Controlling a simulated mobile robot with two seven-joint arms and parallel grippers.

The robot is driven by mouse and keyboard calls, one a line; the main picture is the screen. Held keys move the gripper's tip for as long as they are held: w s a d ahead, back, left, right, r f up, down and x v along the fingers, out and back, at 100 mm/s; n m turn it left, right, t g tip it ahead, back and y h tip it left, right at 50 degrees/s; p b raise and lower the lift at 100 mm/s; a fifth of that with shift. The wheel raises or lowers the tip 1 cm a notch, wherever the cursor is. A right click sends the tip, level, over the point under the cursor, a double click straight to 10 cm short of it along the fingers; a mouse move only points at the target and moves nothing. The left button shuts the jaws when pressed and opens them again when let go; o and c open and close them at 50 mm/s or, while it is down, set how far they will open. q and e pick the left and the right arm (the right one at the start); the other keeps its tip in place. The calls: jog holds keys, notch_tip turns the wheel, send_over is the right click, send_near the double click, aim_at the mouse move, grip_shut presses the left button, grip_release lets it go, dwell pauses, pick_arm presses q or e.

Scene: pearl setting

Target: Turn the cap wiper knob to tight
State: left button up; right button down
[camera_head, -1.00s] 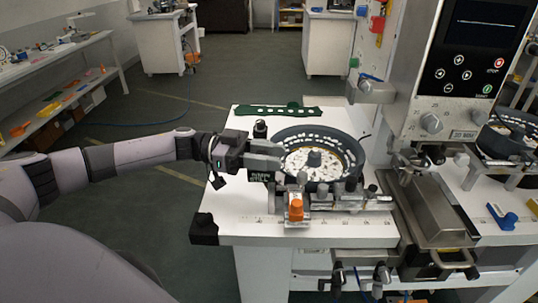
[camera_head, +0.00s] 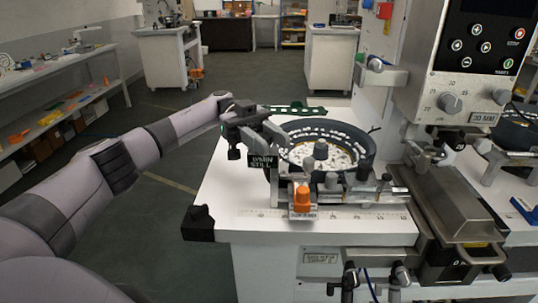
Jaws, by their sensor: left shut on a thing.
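I cannot tell which is the cap wiper knob; no tight mark is readable. My left gripper (camera_head: 277,131) is at the bowl's left rim, its fingers shut on a small part that they hide. A black label plate (camera_head: 262,162) hangs just below the fingers. My right gripper is not in view.
A green strip (camera_head: 300,110) lies behind the bowl. The white bench top (camera_head: 235,205) is clear at the front left.

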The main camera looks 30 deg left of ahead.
pick_arm(q)
jog(key=shift+f+m+g+b, duration=0.1)
jog(key=shift+m+g+b, duration=0.35)
jog(key=shift+b, duration=0.3)
jog(key=shift+s, duration=0.1)
jog(key=o, duration=1)
jog(key=shift+c, duration=0.2)
jog(key=shift+a, duration=0.1)
